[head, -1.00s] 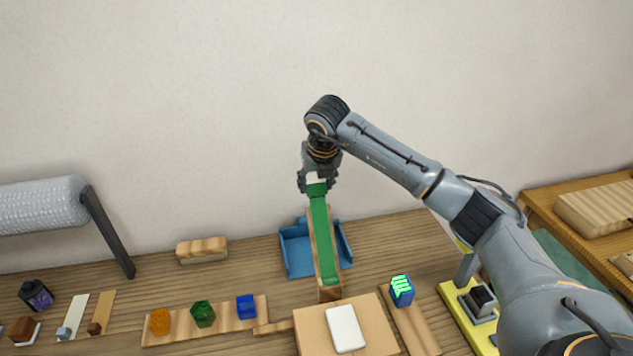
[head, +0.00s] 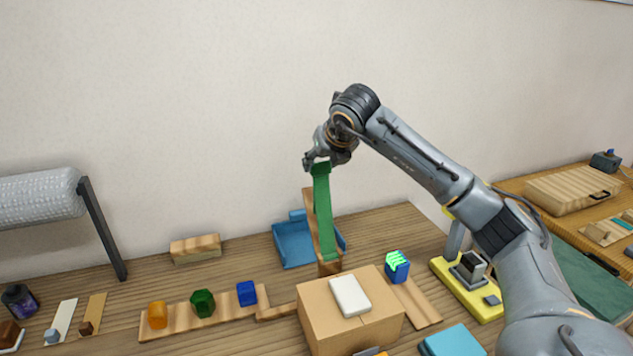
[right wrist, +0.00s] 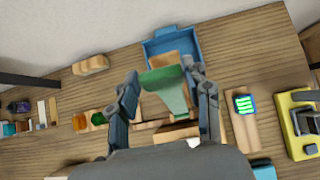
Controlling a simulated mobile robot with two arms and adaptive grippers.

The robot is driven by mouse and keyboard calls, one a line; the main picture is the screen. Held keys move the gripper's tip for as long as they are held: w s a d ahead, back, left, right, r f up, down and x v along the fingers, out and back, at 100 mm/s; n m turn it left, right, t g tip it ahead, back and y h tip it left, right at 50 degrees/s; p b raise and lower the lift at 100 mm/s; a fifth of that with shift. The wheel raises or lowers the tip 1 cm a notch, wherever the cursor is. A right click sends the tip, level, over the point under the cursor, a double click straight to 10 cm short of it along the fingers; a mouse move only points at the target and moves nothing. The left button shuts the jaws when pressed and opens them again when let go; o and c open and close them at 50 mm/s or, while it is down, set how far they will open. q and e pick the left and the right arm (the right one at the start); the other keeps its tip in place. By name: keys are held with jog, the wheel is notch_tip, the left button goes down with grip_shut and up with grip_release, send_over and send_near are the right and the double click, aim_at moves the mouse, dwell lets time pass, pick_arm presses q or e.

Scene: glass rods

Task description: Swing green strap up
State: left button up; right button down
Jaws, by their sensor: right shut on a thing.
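The green strap (head: 325,215) is a long flat band that slopes up from a wooden post (head: 328,267) behind the cardboard box. My right gripper (head: 314,163) is shut on the strap's upper end. In the right wrist view the strap (right wrist: 165,88) lies between the two fingers of my right gripper (right wrist: 165,85). A wooden board (head: 310,205) stands beside and behind the strap in the head view. My left gripper is not in view.
A blue tray (head: 293,245) lies behind the strap. A cardboard box (head: 350,320) with a white block (head: 350,296) on top stands in front.

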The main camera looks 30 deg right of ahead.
jog(key=shift+s+a, duration=0.1)
jog(key=shift+s, duration=0.55)
jog(key=shift+s+a+r, duration=0.15)
jog(key=shift+s+r, duration=0.05)
jog(key=shift+s, duration=0.25)
jog(key=c, duration=0.6)
grip_release()
jog(key=shift+w, duration=0.2)
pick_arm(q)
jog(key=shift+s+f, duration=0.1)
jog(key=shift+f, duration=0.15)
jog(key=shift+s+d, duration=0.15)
pick_arm(e)
jog(key=v, duration=1.2)
